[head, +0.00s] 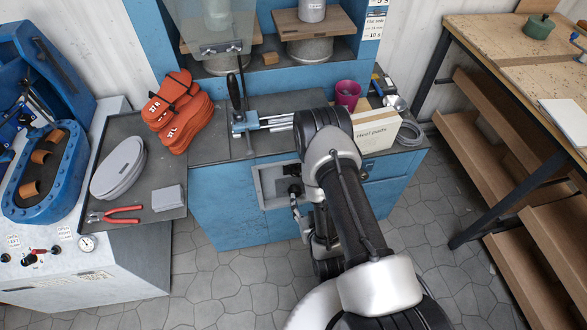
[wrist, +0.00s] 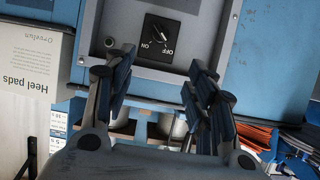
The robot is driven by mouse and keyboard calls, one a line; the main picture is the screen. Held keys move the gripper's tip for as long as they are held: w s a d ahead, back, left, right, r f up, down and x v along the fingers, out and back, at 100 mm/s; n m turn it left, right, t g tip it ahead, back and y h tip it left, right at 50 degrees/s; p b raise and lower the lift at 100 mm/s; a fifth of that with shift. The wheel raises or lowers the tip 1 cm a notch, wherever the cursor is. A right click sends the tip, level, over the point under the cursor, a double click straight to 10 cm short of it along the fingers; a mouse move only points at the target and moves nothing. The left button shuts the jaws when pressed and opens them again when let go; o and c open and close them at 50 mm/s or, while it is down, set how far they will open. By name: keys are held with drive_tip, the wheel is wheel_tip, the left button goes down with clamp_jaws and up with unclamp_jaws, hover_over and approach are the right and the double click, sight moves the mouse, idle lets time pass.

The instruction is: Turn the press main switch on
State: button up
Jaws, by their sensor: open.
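The press main switch (wrist: 160,34) is a black rotary knob on a square black plate, marked OFF and ON, in the upper middle of the wrist view. The labels appear turned over there. The knob lies at a slant, and I cannot tell for sure which mark it points to. It sits in a grey recessed panel (wrist: 112,22) on the blue press cabinet. My gripper (wrist: 160,65) is open and empty in front of the panel, its fingers spread to either side below the switch, apart from it. In the head view my arm partly hides the panel (head: 262,188).
A heel pads box (head: 362,130), a pink cup (head: 347,94) and a clamp with a black handle (head: 235,92) stand on the cabinet top. Orange sandal soles (head: 185,115) lie on a dark tray at left. A wooden workbench (head: 500,50) is at right. The floor before the cabinet is clear.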

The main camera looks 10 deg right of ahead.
drive_tip(key=b, duration=0.5)
approach(295, 173)
drive_tip(key=x, duration=0.9)
drive_tip(key=shift+w+d+f, duration=0.1)
drive_tip(key=shift+w+f, duration=0.05)
drive_tip(key=shift+c, duration=0.3)
